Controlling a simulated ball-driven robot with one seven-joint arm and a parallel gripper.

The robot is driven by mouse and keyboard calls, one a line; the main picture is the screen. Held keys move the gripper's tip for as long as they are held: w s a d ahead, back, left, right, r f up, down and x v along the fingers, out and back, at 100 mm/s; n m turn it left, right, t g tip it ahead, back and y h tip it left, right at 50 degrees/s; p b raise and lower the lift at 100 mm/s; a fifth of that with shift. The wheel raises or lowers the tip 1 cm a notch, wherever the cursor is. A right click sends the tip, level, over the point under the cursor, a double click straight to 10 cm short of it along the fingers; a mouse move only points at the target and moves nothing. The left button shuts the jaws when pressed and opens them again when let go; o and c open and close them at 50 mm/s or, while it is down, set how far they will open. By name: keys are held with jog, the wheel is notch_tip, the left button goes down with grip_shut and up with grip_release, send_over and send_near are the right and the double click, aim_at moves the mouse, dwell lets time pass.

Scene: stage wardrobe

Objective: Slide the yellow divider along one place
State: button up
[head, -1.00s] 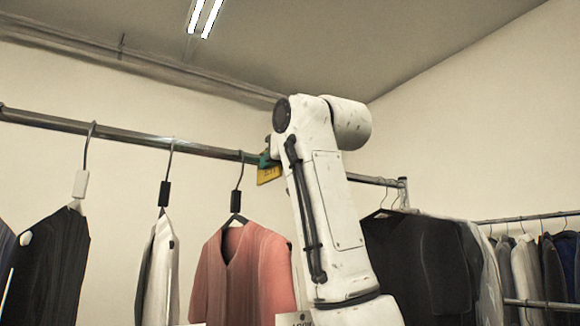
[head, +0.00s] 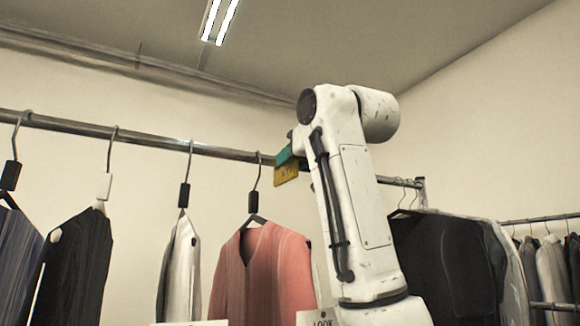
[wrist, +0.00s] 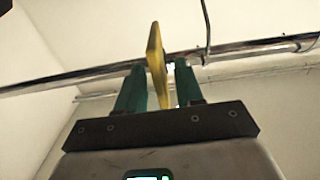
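The yellow divider (head: 287,173) is a small plate with dark lettering on the hanging rail (head: 150,139). It sits just right of the pink garment's hanger hook. My gripper (head: 291,152), with green fingers, is at the divider just below the rail; my arm hides part of this area in the head view. In the wrist view, the divider (wrist: 157,65) stands slightly tilted between my two fingers (wrist: 160,80). A narrow gap shows beside it, so the fingers appear open around it. A hanger hook (wrist: 206,30) is to its right there.
A pink garment (head: 262,272) hangs just left of the divider. White (head: 181,270) and dark (head: 78,265) garments hang further left. Dark clothing (head: 445,265) hangs right of my arm. Another rack (head: 545,217) stands at far right. The rail between divider and pink garment's hook is short.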

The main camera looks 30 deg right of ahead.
jog(key=s+b, duration=0.2)
jog(key=s, duration=0.6)
jog(key=shift+s+d+b, duration=0.15)
jog(key=shift+s+b, duration=0.15)
jog(key=shift+b, duration=0.1)
